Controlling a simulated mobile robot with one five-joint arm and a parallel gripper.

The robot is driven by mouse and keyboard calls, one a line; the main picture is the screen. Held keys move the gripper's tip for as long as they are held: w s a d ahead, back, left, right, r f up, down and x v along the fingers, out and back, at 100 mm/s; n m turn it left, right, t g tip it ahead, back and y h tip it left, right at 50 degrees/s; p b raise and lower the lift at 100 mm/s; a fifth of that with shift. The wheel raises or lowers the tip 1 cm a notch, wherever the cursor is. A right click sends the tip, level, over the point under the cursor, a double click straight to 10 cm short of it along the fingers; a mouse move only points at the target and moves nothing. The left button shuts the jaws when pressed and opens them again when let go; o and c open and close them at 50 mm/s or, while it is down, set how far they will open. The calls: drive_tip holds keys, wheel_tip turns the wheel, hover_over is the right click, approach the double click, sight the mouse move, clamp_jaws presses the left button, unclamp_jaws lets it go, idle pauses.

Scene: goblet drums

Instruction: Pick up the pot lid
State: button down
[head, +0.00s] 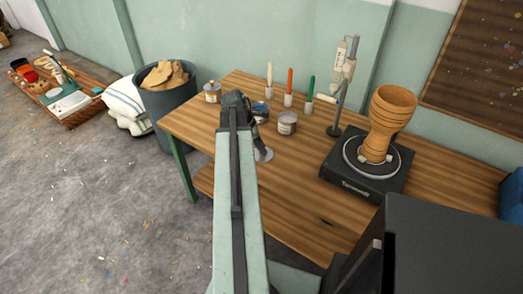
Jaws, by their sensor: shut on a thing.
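A small, pale grey round piece, which looks like the pot lid (266,155), shows at the end of my arm over the wooden table. My gripper (261,146) points down and is shut on it. My own arm covers the left part of the lid and most of the fingers. I cannot tell whether the lid touches the table top or is just above it.
The wooden table (300,205) holds a small jar (213,92), two tins (287,123) (261,108), several upright coloured tools (290,82), a metal stand (343,80) and a drum body (388,115) on a turntable (365,182). A bin (172,110) stands left. The table's front is clear.

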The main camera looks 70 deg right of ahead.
wheel_tip(320, 180, up, 10)
drive_tip(key=p, duration=0.9)
drive_tip(key=shift+p, duration=0.4)
drive_tip(key=shift+f, duration=0.1)
wheel_tip(320, 180, up, 4)
drive_tip(key=p, duration=0.3)
drive_tip(key=shift+p, duration=0.4)
